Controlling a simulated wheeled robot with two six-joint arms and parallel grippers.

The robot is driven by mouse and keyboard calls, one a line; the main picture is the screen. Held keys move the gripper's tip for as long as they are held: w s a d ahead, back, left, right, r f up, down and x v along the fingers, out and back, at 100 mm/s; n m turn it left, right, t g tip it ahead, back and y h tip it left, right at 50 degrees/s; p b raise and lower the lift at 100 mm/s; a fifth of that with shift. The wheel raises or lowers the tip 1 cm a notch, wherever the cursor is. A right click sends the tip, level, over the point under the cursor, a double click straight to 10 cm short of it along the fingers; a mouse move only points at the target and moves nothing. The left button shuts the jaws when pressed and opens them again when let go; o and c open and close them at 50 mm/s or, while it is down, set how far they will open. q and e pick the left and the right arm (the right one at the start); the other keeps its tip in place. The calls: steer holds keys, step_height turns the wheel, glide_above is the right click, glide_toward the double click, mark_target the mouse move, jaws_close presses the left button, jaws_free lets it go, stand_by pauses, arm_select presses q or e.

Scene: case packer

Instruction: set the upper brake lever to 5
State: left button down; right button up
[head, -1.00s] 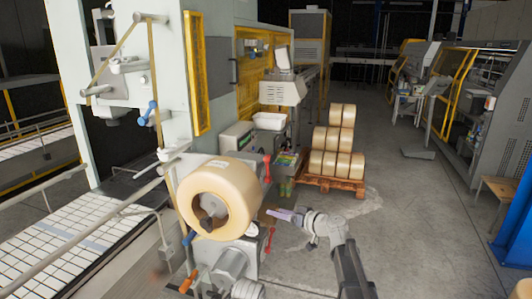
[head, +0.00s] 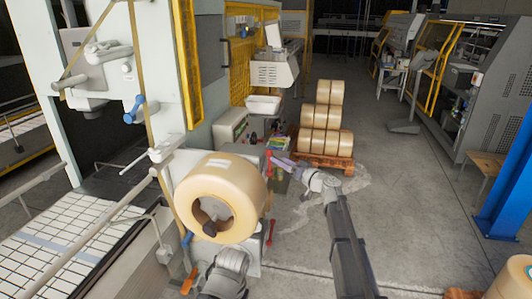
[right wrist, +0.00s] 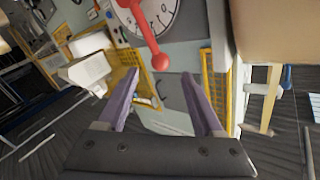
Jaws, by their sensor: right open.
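The upper brake lever (right wrist: 160,62) is red with a ball end. In the right wrist view it reaches down across a round white dial (right wrist: 160,18) with black marks; I cannot read its setting. In the head view the upper lever (head: 268,168) is a small red piece just right of the big tan roll, partly hidden. My right gripper (head: 273,158) has purple fingers and is beside this lever. In the right wrist view my right gripper (right wrist: 158,82) is open and empty, with the lever's ball just beyond and between its fingertips. My left gripper does not show.
The large tan tape roll (head: 222,195) is close left of the right gripper. A lower red lever (head: 270,232) is below. A pallet (head: 325,161) with stacked rolls stands behind. Grey floor is free to the right.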

mark_target(269, 152)
steer(key=x, duration=0.7)
steer(key=shift+w+a, duration=0.2)
steer(key=shift+w, duration=0.1)
steer(key=shift+s, duration=0.1)
steer(key=shift+c, duration=0.7)
jaws_close()
stand_by(0.4)
